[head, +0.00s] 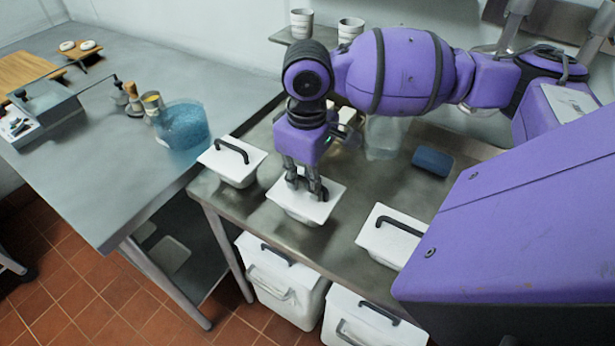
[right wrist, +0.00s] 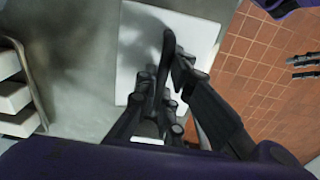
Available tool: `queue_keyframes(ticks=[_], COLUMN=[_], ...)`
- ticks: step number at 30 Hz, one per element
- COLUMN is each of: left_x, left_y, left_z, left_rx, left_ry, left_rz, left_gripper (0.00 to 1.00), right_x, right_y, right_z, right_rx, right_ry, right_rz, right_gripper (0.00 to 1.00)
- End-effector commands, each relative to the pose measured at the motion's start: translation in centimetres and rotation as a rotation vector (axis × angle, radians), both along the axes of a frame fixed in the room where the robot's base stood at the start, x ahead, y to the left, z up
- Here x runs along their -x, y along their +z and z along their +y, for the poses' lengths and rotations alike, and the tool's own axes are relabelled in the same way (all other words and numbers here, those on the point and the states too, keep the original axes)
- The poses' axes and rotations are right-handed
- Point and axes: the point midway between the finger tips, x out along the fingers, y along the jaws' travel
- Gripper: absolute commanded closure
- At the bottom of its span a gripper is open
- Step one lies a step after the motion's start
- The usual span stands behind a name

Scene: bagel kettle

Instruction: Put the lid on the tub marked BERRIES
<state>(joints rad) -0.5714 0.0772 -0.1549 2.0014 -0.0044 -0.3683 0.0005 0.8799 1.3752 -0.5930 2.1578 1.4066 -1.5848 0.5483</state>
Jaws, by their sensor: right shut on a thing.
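Three small white tubs stand along the front of the steel counter: left (head: 237,177), middle (head: 300,215) and right (head: 385,256). Each has a white top with a black bar handle. No BERRIES marking is readable from here. My right gripper (head: 303,190) points down at the middle tub and is shut on the black handle of its white lid (right wrist: 190,30). The lid is at the tub's top; whether it is fully seated I cannot tell. My left gripper (right wrist: 303,67) shows small at the right edge of the right wrist view, fingers apart, empty over the floor.
A blue-filled clear container (head: 182,127) stands on the left grey counter. A blue block (head: 433,161) and a clear container (head: 384,138) are behind the tubs. Larger white bins (head: 283,285) sit below the counter. White cups (head: 301,23) stand on a back shelf.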

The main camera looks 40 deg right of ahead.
Motion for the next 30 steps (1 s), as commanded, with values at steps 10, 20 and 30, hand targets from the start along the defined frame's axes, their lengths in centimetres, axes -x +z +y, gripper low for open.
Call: queue_keyframes(ticks=[10,20,30], left_x=[-0.8,-0.4,-0.1], left_y=[0.3,0.1,0.1], left_z=[-0.1,-0.1,0.0], left_rx=[0.001,0.001,0.0], left_ry=[-0.004,-0.002,-0.001], left_rz=[-0.014,-0.006,-0.002], left_gripper=[0.6,0.6,0.6], right_x=[0.0,0.0,-0.1], right_y=[-0.1,-0.1,3.7], right_z=[0.0,0.0,0.0], right_rx=[-0.001,0.0,0.001], right_ry=[0.0,0.0,0.0], right_rz=[0.0,0.0,-0.006], right_gripper=[0.82,0.7,0.7])
